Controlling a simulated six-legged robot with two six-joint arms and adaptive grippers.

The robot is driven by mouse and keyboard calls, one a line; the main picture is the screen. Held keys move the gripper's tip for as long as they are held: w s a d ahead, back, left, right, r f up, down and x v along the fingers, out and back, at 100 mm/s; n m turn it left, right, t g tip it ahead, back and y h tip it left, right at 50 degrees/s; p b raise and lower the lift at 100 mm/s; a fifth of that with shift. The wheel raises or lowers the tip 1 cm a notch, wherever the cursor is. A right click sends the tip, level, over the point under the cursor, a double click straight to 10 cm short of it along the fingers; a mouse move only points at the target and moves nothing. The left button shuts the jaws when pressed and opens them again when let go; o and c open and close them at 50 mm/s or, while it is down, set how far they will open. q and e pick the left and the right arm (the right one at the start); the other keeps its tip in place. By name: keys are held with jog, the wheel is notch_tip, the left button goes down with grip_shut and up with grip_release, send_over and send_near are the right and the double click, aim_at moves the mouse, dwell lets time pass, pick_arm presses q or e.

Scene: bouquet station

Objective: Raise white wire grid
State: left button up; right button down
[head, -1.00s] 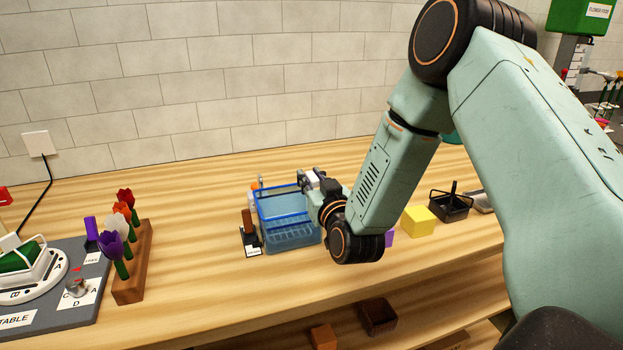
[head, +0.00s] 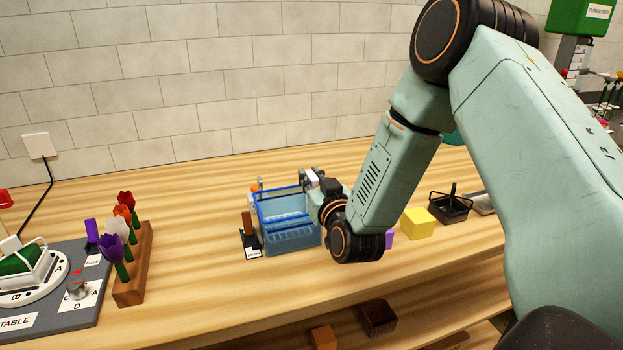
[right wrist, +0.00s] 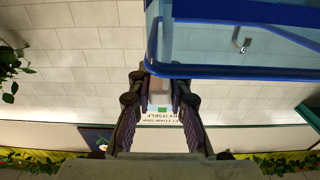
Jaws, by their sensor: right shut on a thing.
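A see-through blue tank (head: 290,238) with a darker blue rim stands on the wooden table. The white wire grid is not clear in either view; fine detail inside the tank is too small to tell. My right gripper (head: 311,180) is at the tank's right rim. In the right wrist view, my right gripper (right wrist: 160,90) is shut on a small white block (right wrist: 159,98) between its fingertips, close beside the tank's blue rim (right wrist: 235,72). Whether this block joins the grid is hidden. My left gripper is not in view.
A dark stand with a label (head: 250,244) is close on the tank's left. A yellow block (head: 418,223) and a black basket (head: 450,209) are to the right. A wooden flower holder (head: 132,275) is at left. The table between holder and tank is clear.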

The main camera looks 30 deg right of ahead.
notch_tip(320, 180, up, 7)
jog(key=p, duration=0.5)
jog(key=shift+r, duration=0.2)
jog(key=shift+d, duration=0.1)
jog(key=shift+r, duration=0.1)
jog(key=c, duration=1.6)
grip_release()
jog(key=o, duration=0.3)
jog(key=shift+s, duration=0.15)
jog(key=shift+o, duration=0.4)
jog(key=shift+f, duration=0.2)
jog(key=shift+s, duration=0.15)
jog(key=v, duration=1.1)
jog(key=shift+s+a, duration=0.3)
